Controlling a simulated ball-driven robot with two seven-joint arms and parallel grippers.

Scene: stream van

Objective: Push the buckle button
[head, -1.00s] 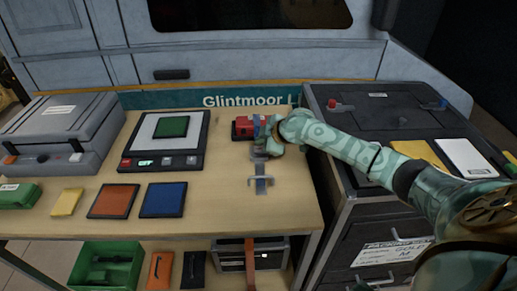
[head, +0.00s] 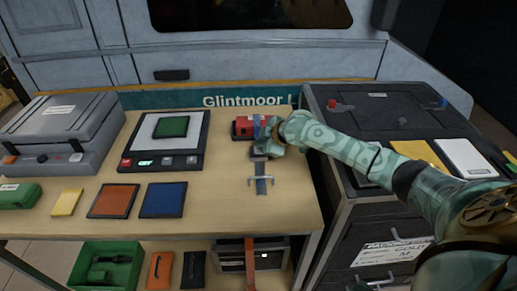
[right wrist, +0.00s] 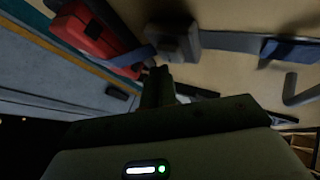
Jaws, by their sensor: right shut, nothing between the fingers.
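The grey buckle (right wrist: 174,42) sits on a strap on the table, near the top middle of the right wrist view. In the head view the buckle (head: 258,155) is partly hidden by my right gripper (head: 267,148). The strap (head: 261,186) runs from a red case to a metal bracket (head: 261,180). My right gripper (right wrist: 158,72) is shut and empty, its tips close beside the buckle; I cannot tell whether they touch. The button is not clearly visible. My left gripper is not in view.
The red case (head: 243,127) stands behind the buckle. A scale (head: 125,162) with a green patch, an orange pad (head: 113,201) and a blue pad (head: 163,200) lie to the left. A dark cabinet (head: 345,125) stands on the right. The table's front right is clear.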

